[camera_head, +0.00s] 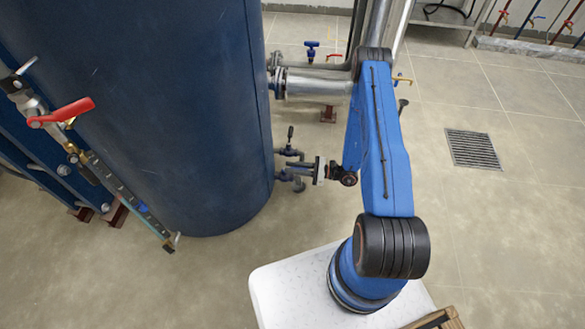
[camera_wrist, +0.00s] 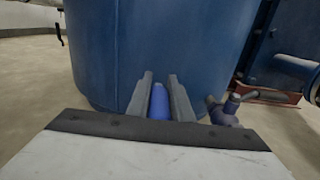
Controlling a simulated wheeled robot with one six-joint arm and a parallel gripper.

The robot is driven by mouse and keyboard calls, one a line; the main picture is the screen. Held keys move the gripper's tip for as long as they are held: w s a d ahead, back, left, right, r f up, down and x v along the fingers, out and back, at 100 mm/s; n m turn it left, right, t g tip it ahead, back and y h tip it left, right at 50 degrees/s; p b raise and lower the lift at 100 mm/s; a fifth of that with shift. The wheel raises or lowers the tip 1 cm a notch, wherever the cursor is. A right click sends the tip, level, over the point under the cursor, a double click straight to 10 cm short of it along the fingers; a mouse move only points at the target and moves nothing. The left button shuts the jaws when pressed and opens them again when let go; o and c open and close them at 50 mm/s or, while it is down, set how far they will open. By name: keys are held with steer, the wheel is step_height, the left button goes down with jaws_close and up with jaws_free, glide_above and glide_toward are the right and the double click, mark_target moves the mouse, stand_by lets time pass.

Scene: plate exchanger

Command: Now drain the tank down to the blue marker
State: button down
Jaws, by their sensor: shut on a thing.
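The tall blue tank (camera_head: 165,110) stands left of my arm; its wall also fills the back of the wrist view (camera_wrist: 160,45). A sight gauge (camera_head: 130,194) slants along its left side, with a red lever (camera_head: 62,113) near the upper end. In the head view, my wrist is low beside the tank near the small drain fittings (camera_head: 289,152). What the handle joins is hidden.
A dark valve fitting (camera_wrist: 224,110) sits just right of my fingers. A large metal pipe (camera_head: 315,82) leaves the tank higher up, with a blue-handled valve (camera_head: 311,50) behind. A floor drain grate (camera_head: 472,149) lies right of my arm, with open floor around it.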

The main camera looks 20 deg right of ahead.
steer(key=c, duration=1.6)
jaws_free()
steer(key=v, duration=1.7)
steer(key=shift+d+f, duration=0.1)
steer(key=shift+d, duration=0.1)
